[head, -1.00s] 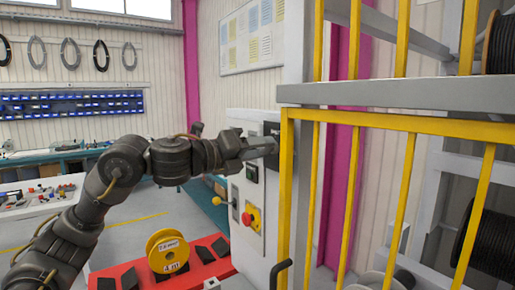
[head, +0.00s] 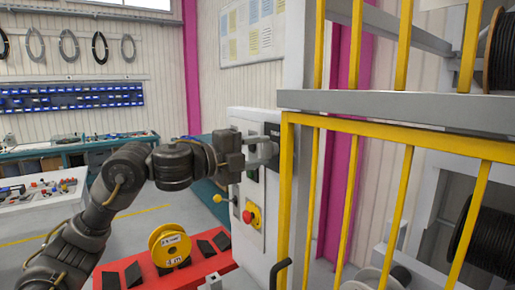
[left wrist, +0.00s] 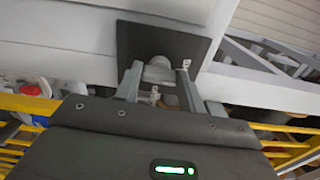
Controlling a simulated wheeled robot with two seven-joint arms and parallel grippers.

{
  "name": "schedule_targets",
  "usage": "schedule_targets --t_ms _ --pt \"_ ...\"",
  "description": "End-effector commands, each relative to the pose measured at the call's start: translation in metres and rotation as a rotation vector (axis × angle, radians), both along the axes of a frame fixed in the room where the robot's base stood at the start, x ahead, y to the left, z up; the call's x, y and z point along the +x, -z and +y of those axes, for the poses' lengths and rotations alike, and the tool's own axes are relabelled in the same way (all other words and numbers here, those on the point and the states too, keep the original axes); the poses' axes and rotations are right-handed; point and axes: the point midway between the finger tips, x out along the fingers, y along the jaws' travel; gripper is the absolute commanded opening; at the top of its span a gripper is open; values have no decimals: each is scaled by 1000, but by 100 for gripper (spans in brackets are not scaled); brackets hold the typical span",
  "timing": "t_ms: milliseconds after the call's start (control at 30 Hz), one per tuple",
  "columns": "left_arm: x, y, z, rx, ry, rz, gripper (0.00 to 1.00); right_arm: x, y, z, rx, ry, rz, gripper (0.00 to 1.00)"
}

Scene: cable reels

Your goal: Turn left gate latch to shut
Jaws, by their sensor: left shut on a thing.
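The left gate latch has a black plate (head: 273,130) on the pale post beside the yellow gate (head: 400,122). In the left wrist view the black plate (left wrist: 190,42) carries a grey rounded latch knob (left wrist: 158,70). My left gripper (head: 270,150) reaches it from the left, and its fingers (left wrist: 158,88) stand on either side of the knob, shut on it. In the head view the gripper partly hides the latch, so its turn angle cannot be told. My right gripper is not in view.
A yellow reel (head: 169,246) sits on a red stand (head: 214,266). Black cable reels (head: 497,50) lie behind the gate bars.

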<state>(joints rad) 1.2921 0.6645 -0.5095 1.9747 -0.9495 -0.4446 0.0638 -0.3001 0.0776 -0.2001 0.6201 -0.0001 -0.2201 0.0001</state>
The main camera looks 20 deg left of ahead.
Motion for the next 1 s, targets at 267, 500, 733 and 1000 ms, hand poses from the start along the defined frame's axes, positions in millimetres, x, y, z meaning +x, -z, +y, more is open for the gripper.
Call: schedule_targets --t_ms 267,500,733,1000 --pt "1 -1 1 -47 -4 35 17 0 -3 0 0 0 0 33" --pt "1 -1 1 -50 -3 38 17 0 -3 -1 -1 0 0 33" --pt "1 -1 1 -50 -3 38 46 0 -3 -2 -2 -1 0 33" --pt "0 0 0 -48 -1 38 61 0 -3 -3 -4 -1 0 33"
